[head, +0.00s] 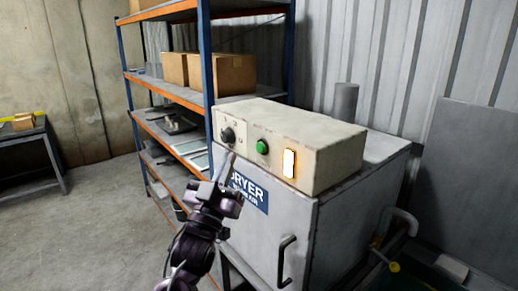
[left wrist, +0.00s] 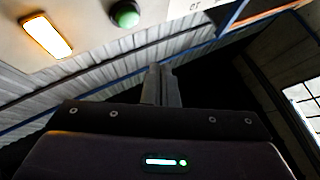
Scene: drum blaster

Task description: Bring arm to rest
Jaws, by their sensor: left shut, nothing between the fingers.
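My left gripper (head: 229,163) is in front of the dryer's control box (head: 325,150), just below its black knob (head: 228,135). Its fingers are shut with nothing between them, and they also show closed together in the left wrist view (left wrist: 161,84). The green button (head: 262,147) and a lit rectangular lamp (head: 289,163) are to the right of the knob. The button (left wrist: 125,14) and the glowing lamp (left wrist: 46,36) show at the top left of the left wrist view. I cannot tell whether the fingertips touch the box. My right gripper is not in view.
The grey dryer cabinet (head: 335,225) has a dark door handle (head: 286,260) and a blue sign (head: 248,193). A blue and orange shelf rack (head: 205,60) with cardboard boxes (head: 222,74) stands behind. A table (head: 30,155) is at far left. Open floor (head: 90,230) lies at left.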

